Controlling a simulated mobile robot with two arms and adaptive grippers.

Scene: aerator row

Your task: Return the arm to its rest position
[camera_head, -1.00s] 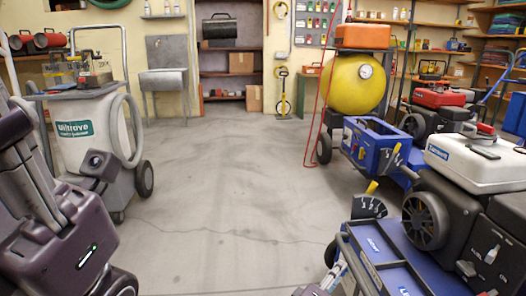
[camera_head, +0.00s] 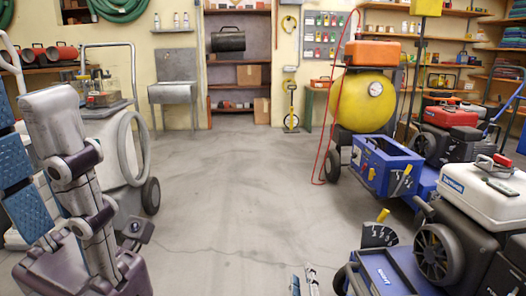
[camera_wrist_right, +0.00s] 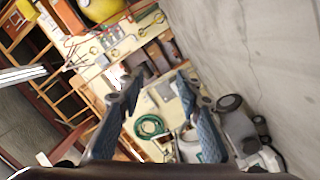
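My right gripper (camera_head: 305,283) just enters the head view at the bottom centre, over the floor. In the right wrist view its two fingers with blue pads (camera_wrist_right: 162,95) stand well apart, with nothing between them. It faces the back of the room, and the picture is rolled sideways. My left arm (camera_head: 75,165) stands tall and close at the left edge of the head view. Blue ribbed pads (camera_head: 32,208) show beside its grey and purple links. The frame edge cuts off part of it, so the left gripper's opening cannot be judged.
A grey-white wheeled machine (camera_head: 110,170) stands behind my left arm. A blue aerator (camera_head: 385,272) and a white-topped machine (camera_head: 480,190) are close at the right. A yellow compressor (camera_head: 360,102) stands farther back. The middle floor (camera_head: 235,190) is clear.

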